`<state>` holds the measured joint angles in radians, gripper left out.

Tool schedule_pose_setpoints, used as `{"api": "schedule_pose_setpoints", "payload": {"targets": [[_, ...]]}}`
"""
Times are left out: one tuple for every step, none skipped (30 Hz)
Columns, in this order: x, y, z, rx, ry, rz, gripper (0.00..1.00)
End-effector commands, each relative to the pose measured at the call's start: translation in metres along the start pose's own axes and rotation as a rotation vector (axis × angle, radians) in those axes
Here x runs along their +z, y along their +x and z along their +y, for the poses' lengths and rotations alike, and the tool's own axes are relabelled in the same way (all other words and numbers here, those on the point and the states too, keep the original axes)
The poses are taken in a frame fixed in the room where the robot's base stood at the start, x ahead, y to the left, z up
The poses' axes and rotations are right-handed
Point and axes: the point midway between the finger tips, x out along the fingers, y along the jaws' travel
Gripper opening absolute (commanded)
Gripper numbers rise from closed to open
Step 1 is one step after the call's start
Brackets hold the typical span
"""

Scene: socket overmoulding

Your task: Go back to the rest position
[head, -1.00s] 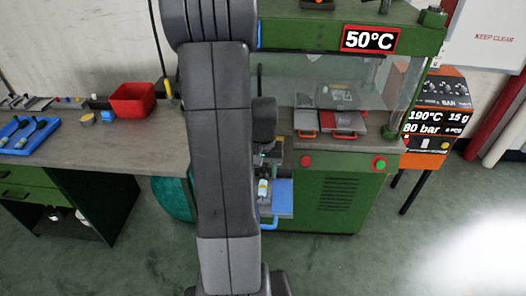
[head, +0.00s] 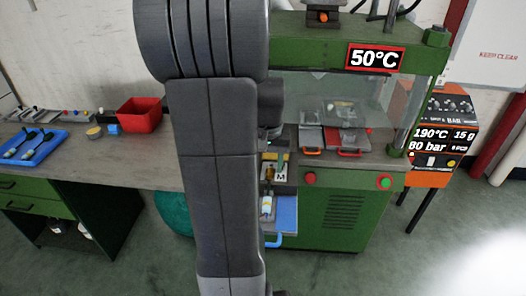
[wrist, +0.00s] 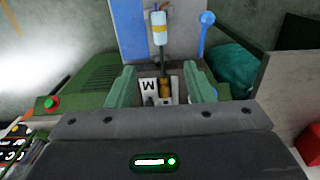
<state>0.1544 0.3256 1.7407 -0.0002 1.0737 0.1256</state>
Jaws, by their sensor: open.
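My gripper (wrist: 162,88) shows in the wrist view with its two green fingers apart and nothing held between them. Beyond the fingertips lie a white piece marked M (wrist: 149,88) and a small brass-coloured part (wrist: 164,88). In the head view the M piece (head: 281,176) sits just above the blue tray (head: 286,212) at the green machine's left side. A white and yellow tool (head: 267,207) lies on that tray. My arm covers the middle of the head view, and most of my gripper is hidden there.
The green press (head: 340,205) with a 50°C display stands right of my arm. An orange unit (head: 437,135) is farther right. The bench (head: 130,170) at left holds a red bin (head: 139,114) and a blue tray (head: 32,158) of tools. Open floor lies in front.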

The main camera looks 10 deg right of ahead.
Motion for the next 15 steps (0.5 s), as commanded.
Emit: {"api": "schedule_pose_setpoints", "payload": {"targets": [[0.0,0.0,0.0,0.0,0.0,0.0,0.47],[0.0,0.0,0.0,0.0,0.0,0.0,0.47],[0.0,0.0,0.0,0.0,0.0,0.0,0.47],[0.0,0.001,0.0,0.0,0.0,0.0,0.47],[0.0,0.002,0.0,0.0,0.0,-0.001,0.47],[0.0,0.004,0.0,0.0,0.0,-0.001,0.47],[0.0,0.006,0.0,0.0,0.0,-0.002,0.47],[0.0,0.008,0.0,0.0,0.0,-0.003,0.47],[0.0,0.013,0.0,0.001,0.0,-0.004,0.47],[0.0,0.017,0.0,0.0,0.0,-0.004,0.47],[0.0,0.021,0.0,0.001,0.0,-0.005,0.47],[0.001,0.028,0.0,0.001,0.0,-0.005,0.47],[0.001,0.034,0.0,0.001,0.0,-0.007,0.47],[0.001,0.04,0.0,0.001,0.0,-0.006,0.47],[0.001,0.048,0.0,0.001,0.0,-0.006,0.47]]}}
